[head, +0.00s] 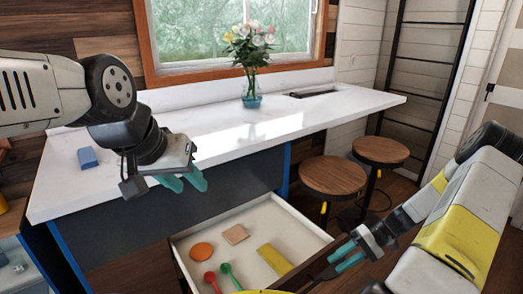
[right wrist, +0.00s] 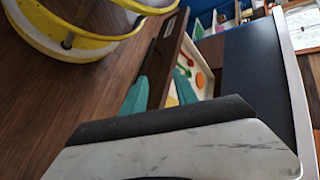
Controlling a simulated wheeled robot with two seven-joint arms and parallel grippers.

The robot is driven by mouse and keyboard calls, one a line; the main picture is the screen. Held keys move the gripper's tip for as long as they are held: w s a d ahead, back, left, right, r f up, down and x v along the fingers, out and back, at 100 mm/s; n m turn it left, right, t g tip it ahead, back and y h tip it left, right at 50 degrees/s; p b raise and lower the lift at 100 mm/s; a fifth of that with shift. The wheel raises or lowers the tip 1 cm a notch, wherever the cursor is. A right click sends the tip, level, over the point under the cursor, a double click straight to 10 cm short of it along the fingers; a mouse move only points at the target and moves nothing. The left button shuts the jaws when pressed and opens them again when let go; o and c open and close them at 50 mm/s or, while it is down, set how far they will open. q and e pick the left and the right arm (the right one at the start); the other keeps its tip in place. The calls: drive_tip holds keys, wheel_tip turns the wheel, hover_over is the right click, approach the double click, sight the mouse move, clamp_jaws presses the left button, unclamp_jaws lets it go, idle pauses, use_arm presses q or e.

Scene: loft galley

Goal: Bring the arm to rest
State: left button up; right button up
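My left gripper (head: 184,181) hangs above the white counter's front edge, its teal fingers slightly apart and nothing seen between them. My right gripper (head: 346,257) is low at the right, by the front corner of the pulled-out drawer (head: 312,226). In the right wrist view its teal fingers (right wrist: 160,92) are apart, with the drawer's brown front panel (right wrist: 172,45) showing between and beyond them. Whether they touch the panel I cannot tell.
The drawer holds an orange disc (head: 201,251), a tan block (head: 235,234), a yellow block (head: 274,259), and red and green utensils. A blue block (head: 87,158) and a flower vase (head: 251,88) stand on the counter (head: 190,118). Two stools (head: 333,176) stand at the right.

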drive_tip(key=a+r+n+t+h, duration=0.15)
drive_tip(key=r+h, duration=0.25)
drive_tip(key=r, duration=0.7)
drive_tip(key=a+r+h, duration=0.3)
drive_tip(key=r, duration=0.9)
drive_tip(key=s+a+r+t, duration=0.3)
drive_tip(key=s+r, duration=0.2)
drive_tip(key=r, duration=0.2)
drive_tip(key=s+a+r+t+h, duration=0.1)
drive_tip(key=s+a+r+t, duration=0.2)
drive_tip(key=s+r, duration=0.3)
drive_tip(key=shift+r+t+h, duration=0.3)
drive_tip(key=shift+r+t, duration=0.15)
drive_tip(key=shift+r, duration=0.45)
